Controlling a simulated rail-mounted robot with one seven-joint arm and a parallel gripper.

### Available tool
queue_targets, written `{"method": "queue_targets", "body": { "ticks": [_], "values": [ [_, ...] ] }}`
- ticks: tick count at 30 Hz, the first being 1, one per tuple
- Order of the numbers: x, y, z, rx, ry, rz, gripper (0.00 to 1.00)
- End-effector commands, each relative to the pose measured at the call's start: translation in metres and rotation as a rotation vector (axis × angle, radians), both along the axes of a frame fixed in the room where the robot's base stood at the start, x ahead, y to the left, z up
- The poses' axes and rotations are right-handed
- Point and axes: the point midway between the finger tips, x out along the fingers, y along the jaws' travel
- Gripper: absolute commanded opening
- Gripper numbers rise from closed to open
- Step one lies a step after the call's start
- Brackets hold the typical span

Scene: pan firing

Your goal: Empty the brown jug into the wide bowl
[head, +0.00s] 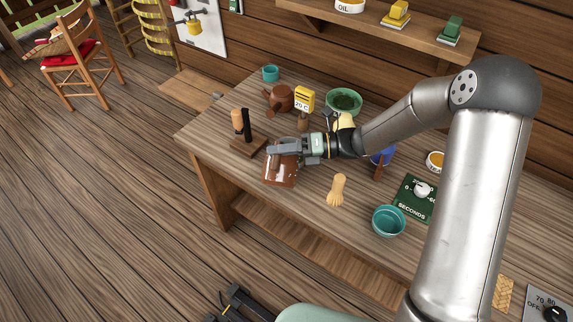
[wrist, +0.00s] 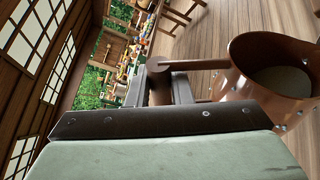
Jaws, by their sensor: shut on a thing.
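The brown jug (head: 281,172) is glossy, with pale specks, and shows near the front left of the workbench. Its open mouth and part of its inside show in the wrist view (wrist: 243,62). My gripper (head: 283,148) is shut on the jug at its handle side; the fingers (wrist: 168,82) are partly hidden in the wrist view. The jug looks about upright; I cannot tell whether its base touches the bench. A teal bowl (head: 388,228) stands at the front right, and a green bowl (head: 343,108) with dark contents stands at the back; I cannot tell which is the wide bowl.
A wooden stand with upright handles (head: 248,143) is close left of the jug. A pale brush (head: 337,190) lies between jug and teal bowl. A brown teapot (head: 279,98), yellow box (head: 305,99) and blue container (head: 384,156) stand behind. A green timer board (head: 415,199) lies right.

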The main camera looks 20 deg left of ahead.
Motion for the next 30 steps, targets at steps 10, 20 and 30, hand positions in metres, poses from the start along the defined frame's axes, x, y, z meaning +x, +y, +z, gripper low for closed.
{"method": "queue_targets", "body": {
  "ticks": [10, 20, 30],
  "values": [
    [0.000, 0.000, 0.001, 0.001, -0.001, 0.001, 0.00],
    [0.002, 0.000, 0.001, 0.000, 0.015, 0.000, 0.00],
    [0.012, 0.001, 0.003, -0.007, 0.086, 0.000, 0.00]
  ]
}}
